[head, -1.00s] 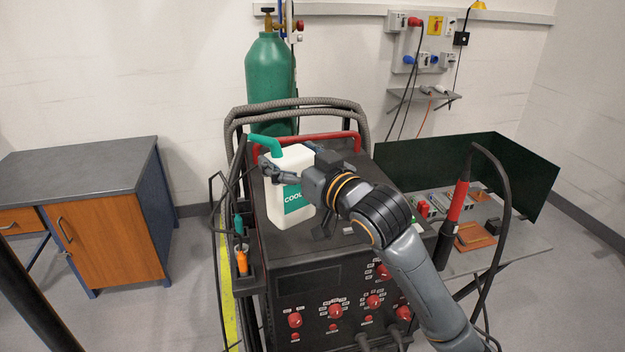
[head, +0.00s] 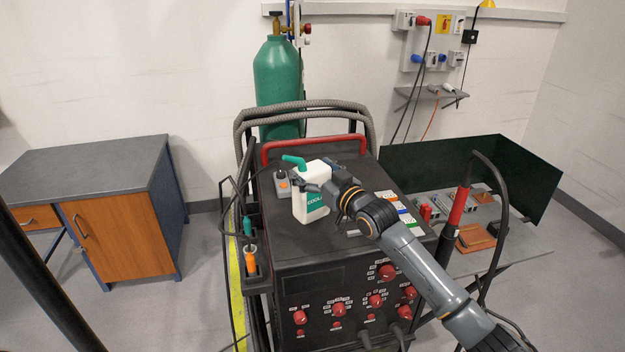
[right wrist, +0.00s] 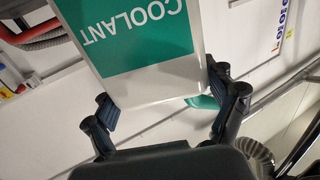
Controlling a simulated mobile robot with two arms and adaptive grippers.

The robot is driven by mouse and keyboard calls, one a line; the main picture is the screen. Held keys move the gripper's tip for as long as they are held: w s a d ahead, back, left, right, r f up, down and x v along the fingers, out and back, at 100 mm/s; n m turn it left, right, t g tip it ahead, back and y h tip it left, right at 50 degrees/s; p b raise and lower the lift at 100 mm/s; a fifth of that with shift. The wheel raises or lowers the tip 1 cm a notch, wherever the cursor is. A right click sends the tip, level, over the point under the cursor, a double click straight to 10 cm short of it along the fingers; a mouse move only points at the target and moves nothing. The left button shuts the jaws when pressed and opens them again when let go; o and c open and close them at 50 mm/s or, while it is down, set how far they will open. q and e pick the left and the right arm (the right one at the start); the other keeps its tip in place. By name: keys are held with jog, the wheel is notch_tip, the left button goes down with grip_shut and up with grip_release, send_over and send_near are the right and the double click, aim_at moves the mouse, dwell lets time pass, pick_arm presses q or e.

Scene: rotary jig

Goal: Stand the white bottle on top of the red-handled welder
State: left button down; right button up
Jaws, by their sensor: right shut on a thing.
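The white bottle (head: 311,204) with a green cap and spout and a green COOLANT label is upright over the top of the welder (head: 275,228). The welder is a dark box with a red handle (head: 312,142) at its back and red knobs on its front. My right gripper (head: 318,182) is shut on the bottle's upper part. In the right wrist view the bottle (right wrist: 150,80) lies between the two fingers (right wrist: 163,105). I cannot tell whether its base touches the welder's top. My left gripper is out of view.
A small grey box with an orange part (head: 283,184) is on the welder's top, left of the bottle. Coloured items (head: 400,213) lie at its right. A holder with an orange-handled tool (head: 251,262) is on its left side. A green gas cylinder (head: 278,85) stands behind.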

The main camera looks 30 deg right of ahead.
aim_at(307, 207)
jog(key=f+p, duration=0.1)
jog(key=f, duration=0.2)
jog(key=shift+w+d+p, duration=0.15)
jog(key=shift+w+p, duration=0.25)
jog(key=shift+f, duration=0.15)
jog(key=shift+s, duration=0.15)
jog(key=shift+f, duration=0.15)
jog(key=o, duration=1.7)
jog(key=shift+f, duration=0.2)
jog(key=shift+r, duration=0.15)
